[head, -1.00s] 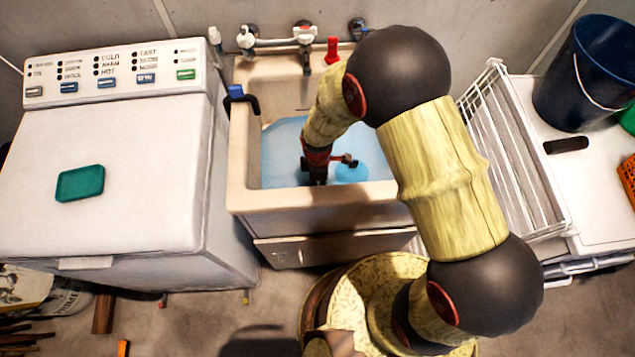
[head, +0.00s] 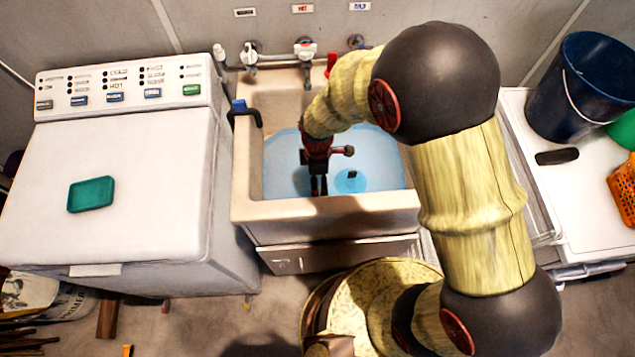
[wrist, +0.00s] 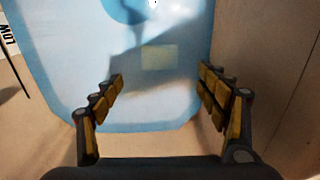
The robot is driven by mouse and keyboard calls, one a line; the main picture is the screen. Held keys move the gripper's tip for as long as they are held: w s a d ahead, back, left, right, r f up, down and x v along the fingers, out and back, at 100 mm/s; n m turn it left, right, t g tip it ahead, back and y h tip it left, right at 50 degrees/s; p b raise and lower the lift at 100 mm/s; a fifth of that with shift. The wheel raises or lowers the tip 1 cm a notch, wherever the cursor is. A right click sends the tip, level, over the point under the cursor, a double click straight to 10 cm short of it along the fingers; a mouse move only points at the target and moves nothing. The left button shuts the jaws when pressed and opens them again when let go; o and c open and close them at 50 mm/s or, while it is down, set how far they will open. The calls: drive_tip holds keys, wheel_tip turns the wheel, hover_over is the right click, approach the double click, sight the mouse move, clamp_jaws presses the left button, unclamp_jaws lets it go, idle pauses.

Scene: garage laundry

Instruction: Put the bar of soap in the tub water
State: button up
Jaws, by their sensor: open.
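The tub (head: 330,208) is a beige sink holding light blue water (head: 285,170); the water also fills much of the wrist view (wrist: 75,60). A pale yellowish rectangle, which looks like the bar of soap (wrist: 158,56), shows within the water area in the wrist view, beyond my fingertips and apart from them. I cannot tell whether it floats or lies under the surface. My gripper (head: 318,190) points down over the tub; in the wrist view its fingers (wrist: 162,82) are spread with nothing between them. The soap is not distinguishable in the head view.
A teal dish-like slab (head: 91,194) lies on the white washer (head: 150,150) at left. A round blue patch (head: 352,181) shows in the tub. Taps (head: 306,50) line the back wall. A dark blue bucket (head: 580,90) and orange basket (head: 625,190) stand at right.

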drive_tip(key=d+r+m+t, duration=0.1)
drive_tip(key=d+r+m, duration=0.3)
drive_tip(key=r, duration=0.7)
drive_tip(key=d+r+m+t, duration=0.2)
drive_tip(key=d+r+m, duration=0.25)
drive_tip(key=r, duration=0.75)
drive_tip(key=s+d+r+m+t, duration=0.2)
drive_tip(key=s+d+r+m, duration=0.7)
drive_tip(key=s+r, duration=0.3)
drive_tip(key=shift+s+d+r+m+t, duration=0.2)
drive_tip(key=shift+s+r+m+t, duration=0.15)
drive_tip(key=shift+s+m, duration=0.35)
